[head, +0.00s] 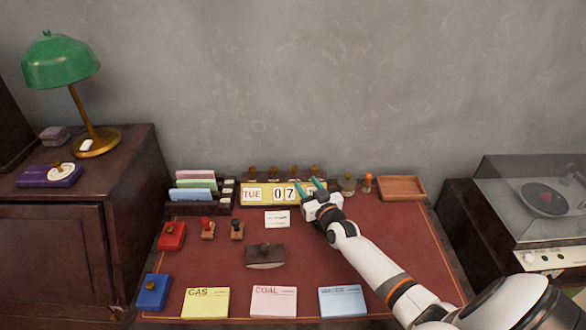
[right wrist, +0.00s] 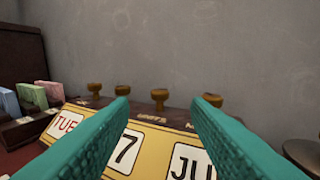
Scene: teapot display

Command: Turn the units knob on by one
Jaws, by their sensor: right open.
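The yellow perpetual calendar (head: 265,202) stands at the back of the desk and reads TUE, 07 and a partly hidden month card. It also shows in the right wrist view (right wrist: 103,162), with TUE, 7 and JU visible. A row of brass knobs runs along its top. The units knob (right wrist: 159,97) is the third from the left, above a label that reads like UNITS; it also shows in the head view (head: 294,171). My right gripper (head: 308,184) is open and empty in front of the calendar's right part. In the wrist view the units knob appears between the fingertips, apparently beyond them.
A card rack (head: 190,208) stands left of the calendar. An inkwell (head: 347,184), an orange-topped item (head: 367,183) and a wooden tray (head: 402,188) are to the right. Stamps and a blotter (head: 266,256) lie in front. The wall is close behind.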

